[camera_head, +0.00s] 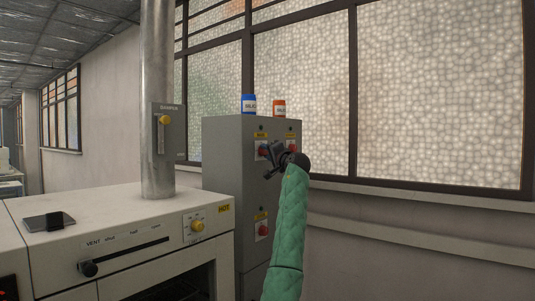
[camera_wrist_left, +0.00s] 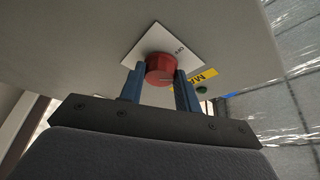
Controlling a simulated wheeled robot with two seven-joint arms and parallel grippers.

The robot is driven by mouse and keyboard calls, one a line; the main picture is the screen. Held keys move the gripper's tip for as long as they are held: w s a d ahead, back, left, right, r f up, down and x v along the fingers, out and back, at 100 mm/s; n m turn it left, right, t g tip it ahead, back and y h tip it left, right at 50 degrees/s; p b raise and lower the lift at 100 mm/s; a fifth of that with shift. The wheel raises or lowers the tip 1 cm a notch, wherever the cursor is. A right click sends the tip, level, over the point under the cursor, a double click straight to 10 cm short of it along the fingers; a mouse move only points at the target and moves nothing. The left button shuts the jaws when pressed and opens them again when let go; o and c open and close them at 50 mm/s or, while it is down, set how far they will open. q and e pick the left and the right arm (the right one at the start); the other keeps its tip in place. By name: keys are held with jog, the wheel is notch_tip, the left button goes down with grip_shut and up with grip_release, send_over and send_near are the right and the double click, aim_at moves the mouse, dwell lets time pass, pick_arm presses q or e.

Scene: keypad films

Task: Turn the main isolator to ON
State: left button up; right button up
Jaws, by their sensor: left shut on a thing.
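The red knob (camera_wrist_left: 161,68) sits on a white plate marked "OFF" (camera_wrist_left: 163,45) in the left wrist view. A yellow label (camera_wrist_left: 203,78) starting with "M" is beside it, partly cut off from sight. My left gripper (camera_wrist_left: 160,84) has its blue fingers on both sides of the knob and is shut on it. In the head view my left gripper (camera_head: 268,152) reaches the upper front of the grey cabinet (camera_head: 222,150) and partly covers this switch. The knob's exact pointing direction cannot be told. My right gripper is not in view.
Another red knob (camera_head: 292,149) is close on the right, and one more (camera_head: 262,230) is lower on the cabinet. A blue jar (camera_head: 248,104) and an orange jar (camera_head: 279,108) stand on top. A white oven (camera_head: 140,215) and a metal pipe (camera_head: 157,80) are on the left.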

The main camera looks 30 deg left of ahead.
pick_arm(q)
jog(key=shift+r+m+g+h+p, duration=0.15)
jog(key=shift+m+h+p, duration=0.5)
jog(key=shift+m, duration=0.85)
jog(key=shift+r+m+g+h+p, duration=0.1)
jog(key=shift+m+g+h+p, duration=0.25)
jog(key=shift+m+p, duration=0.8)
jog(key=shift+r+m+g+h+p, duration=0.1)
jog(key=shift+m+h+p, duration=0.35)
jog(key=shift+m, duration=1.4)
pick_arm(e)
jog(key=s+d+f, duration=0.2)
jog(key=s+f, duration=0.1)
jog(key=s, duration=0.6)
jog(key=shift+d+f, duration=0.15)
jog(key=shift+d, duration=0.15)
pick_arm(q)
jog(key=shift+f, duration=0.1)
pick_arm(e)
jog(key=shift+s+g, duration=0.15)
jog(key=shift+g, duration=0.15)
pick_arm(q)
jog(key=o, duration=1)
jog(key=shift+c, duration=0.2)
jog(key=shift+w, duration=0.1)
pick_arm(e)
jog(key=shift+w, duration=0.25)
